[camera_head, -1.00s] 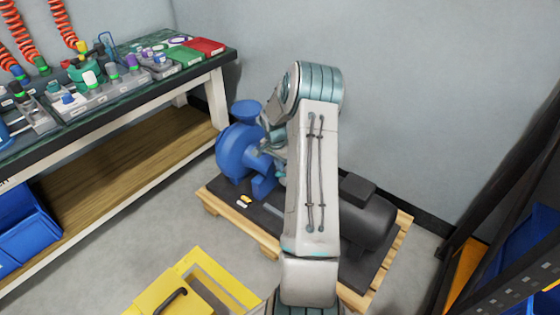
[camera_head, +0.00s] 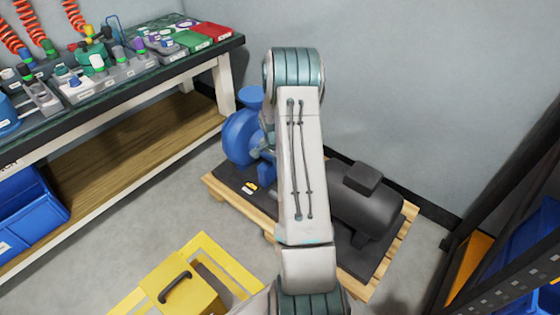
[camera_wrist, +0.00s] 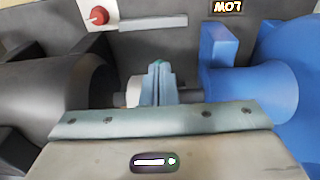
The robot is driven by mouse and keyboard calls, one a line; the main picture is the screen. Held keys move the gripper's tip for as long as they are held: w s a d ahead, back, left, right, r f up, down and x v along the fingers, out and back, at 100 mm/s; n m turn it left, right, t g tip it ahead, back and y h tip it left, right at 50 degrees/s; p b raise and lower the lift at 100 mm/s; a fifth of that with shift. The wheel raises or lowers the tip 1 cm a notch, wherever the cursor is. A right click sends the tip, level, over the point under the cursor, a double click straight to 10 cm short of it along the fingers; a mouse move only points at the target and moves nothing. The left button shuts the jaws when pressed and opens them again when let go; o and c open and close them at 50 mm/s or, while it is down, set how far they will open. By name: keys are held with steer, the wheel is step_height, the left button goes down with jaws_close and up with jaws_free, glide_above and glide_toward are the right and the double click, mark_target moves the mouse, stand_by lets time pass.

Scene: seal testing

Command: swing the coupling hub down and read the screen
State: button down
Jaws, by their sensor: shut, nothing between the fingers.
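In the wrist view my gripper (camera_wrist: 158,85) is shut and empty, its fingers between the dark motor (camera_wrist: 50,90) on the left and the blue pump (camera_wrist: 255,85) on the right. A pale round piece (camera_wrist: 133,92), perhaps part of the coupling hub, shows just left of the fingers; I cannot tell if they touch it. A small dark screen (camera_wrist: 227,6) at the top edge shows "LOW" upside down in yellowish letters. In the head view the blue pump (camera_head: 242,138) and black motor (camera_head: 365,200) show, but my arm hides the coupling and gripper tips.
A red knob (camera_wrist: 97,15) on a white plate is at the wrist view's upper left. The pump set stands on a wooden pallet (camera_head: 225,195). A workbench (camera_head: 150,85) with parts is left, a yellow case (camera_head: 185,285) in front, a dark rack (camera_head: 500,210) right.

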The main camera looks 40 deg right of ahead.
steer(key=shift+r, duration=0.15)
steer(key=a+r+p, duration=0.4)
steer(key=r+p, duration=0.2)
steer(key=r, duration=0.6)
steer(key=shift+s+r, duration=0.15)
steer(key=shift+r, duration=0.2)
